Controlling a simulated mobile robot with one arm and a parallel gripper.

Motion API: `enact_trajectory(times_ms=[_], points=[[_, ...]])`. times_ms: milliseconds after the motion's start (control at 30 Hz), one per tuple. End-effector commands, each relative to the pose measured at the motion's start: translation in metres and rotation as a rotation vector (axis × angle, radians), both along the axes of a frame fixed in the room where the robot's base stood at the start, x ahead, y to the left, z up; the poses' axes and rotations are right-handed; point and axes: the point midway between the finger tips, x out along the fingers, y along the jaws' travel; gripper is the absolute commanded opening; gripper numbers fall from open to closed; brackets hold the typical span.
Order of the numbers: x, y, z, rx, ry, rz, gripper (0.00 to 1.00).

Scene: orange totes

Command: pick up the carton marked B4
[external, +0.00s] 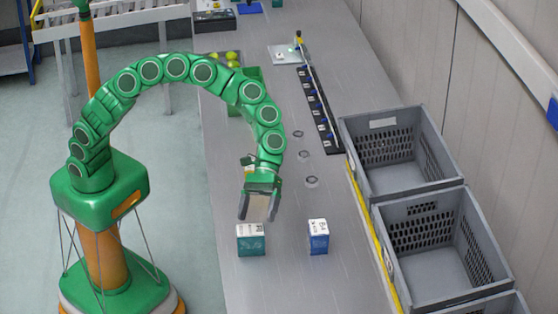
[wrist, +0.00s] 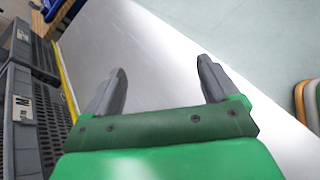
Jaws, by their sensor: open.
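A blue carton (external: 318,240) with a white top stands upright on the grey table; its top marking looks like B4. A teal carton (external: 251,243) with a white, printed top stands to its left; its marking is too small to read surely. My gripper (external: 258,211) is open and empty, pointing down above and just behind the teal carton, to the left of the blue one. In the wrist view my gripper's two fingers (wrist: 160,82) are spread over bare table, and neither carton shows there.
Grey crates (external: 410,193) line the table's right side along a yellow strip. A black rail (external: 318,108) with blue parts lies farther back. Several dark rings (external: 311,181) lie on the table behind the blue carton. A green bin (external: 252,73) stands at the back. The table between the cartons is clear.

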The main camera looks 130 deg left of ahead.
Motion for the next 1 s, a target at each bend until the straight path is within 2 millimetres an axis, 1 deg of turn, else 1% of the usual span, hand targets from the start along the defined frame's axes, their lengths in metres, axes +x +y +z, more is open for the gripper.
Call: enact_trajectory(times_ms=[33,100,167,300,500,600,700,767,867,1000], points=[[0.010,0.016,-0.007,-0.025,0.012,0.044,0.88],[0.022,0.035,-0.018,-0.061,0.036,0.101,0.88],[0.031,0.052,-0.026,-0.091,0.054,0.150,0.88],[0.050,0.095,-0.048,-0.158,0.091,0.267,0.88],[0.066,0.155,-0.077,-0.236,0.136,0.413,0.88],[0.069,0.175,-0.086,-0.262,0.149,0.462,0.88],[0.070,0.190,-0.094,-0.277,0.158,0.494,0.88],[0.071,0.196,-0.097,-0.284,0.162,0.508,0.88],[0.071,0.192,-0.103,-0.297,0.190,0.520,0.88],[0.078,0.185,-0.106,-0.300,0.197,0.522,0.88]])
